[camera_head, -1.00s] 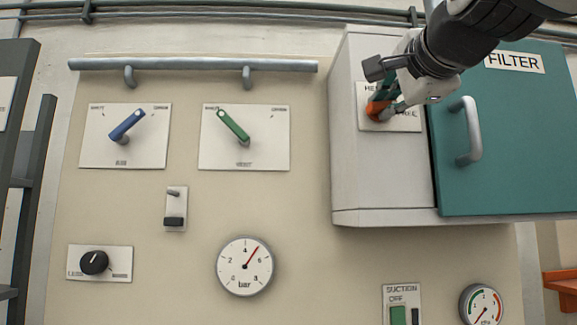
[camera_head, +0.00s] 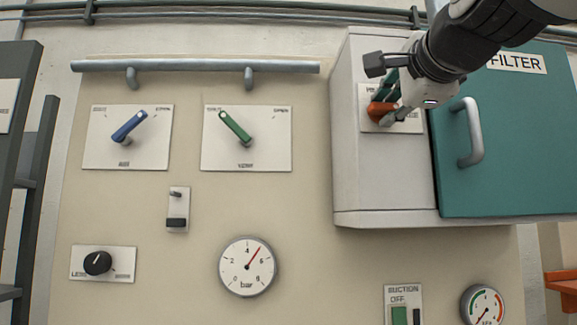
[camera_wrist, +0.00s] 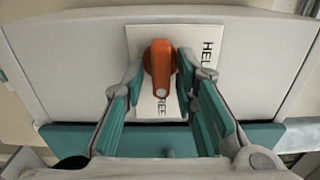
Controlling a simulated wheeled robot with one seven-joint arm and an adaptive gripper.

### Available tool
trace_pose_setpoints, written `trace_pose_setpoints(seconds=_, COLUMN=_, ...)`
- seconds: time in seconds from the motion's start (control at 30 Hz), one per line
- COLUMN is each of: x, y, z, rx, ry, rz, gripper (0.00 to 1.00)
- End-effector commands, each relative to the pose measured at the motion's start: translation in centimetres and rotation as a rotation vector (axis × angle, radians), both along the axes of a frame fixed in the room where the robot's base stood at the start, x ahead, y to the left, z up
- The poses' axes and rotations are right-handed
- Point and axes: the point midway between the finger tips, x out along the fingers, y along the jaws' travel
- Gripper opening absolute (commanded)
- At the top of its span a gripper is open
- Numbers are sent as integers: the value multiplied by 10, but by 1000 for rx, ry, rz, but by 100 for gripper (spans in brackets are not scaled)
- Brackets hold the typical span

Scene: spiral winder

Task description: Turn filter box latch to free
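The orange latch (camera_head: 381,110) sits on a white plate (camera_head: 372,125) on the side of the filter box (camera_head: 385,190). In the wrist view the latch (camera_wrist: 160,62) lies between the two fingers, and its end with a pale dot points down toward the FREE lettering. HELD is on the plate's right side there. My gripper (camera_wrist: 160,78) is open around the latch, with a visible gap on the left; contact on the right is hard to tell. In the head view my gripper (camera_head: 388,100) partly hides the plate and its lettering.
The teal filter door (camera_head: 520,150) with a grey handle (camera_head: 470,132) is close to my gripper's right. The wall panel left of the box holds a blue lever (camera_head: 129,127), a green lever (camera_head: 236,129) and a pressure gauge (camera_head: 247,266). A grey bar (camera_head: 195,66) runs above them.

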Motion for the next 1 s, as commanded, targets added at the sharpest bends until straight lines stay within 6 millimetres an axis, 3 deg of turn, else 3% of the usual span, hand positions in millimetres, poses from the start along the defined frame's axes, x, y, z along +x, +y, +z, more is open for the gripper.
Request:
trace_pose_setpoints(seconds=0.3, x=-1, y=0, z=1, rx=-2, ry=-2, rz=0, gripper=33)
trace_pose_setpoints(seconds=0.43, x=-11, y=0, z=1, rx=-3, ry=-3, rz=-1, gripper=33)
trace_pose_setpoints(seconds=0.8, x=-82, y=0, z=1, rx=-3, ry=-4, rz=0, gripper=33)
trace_pose_setpoints(seconds=1.0, x=-110, y=0, z=1, rx=-2, ry=-3, rz=0, gripper=33)
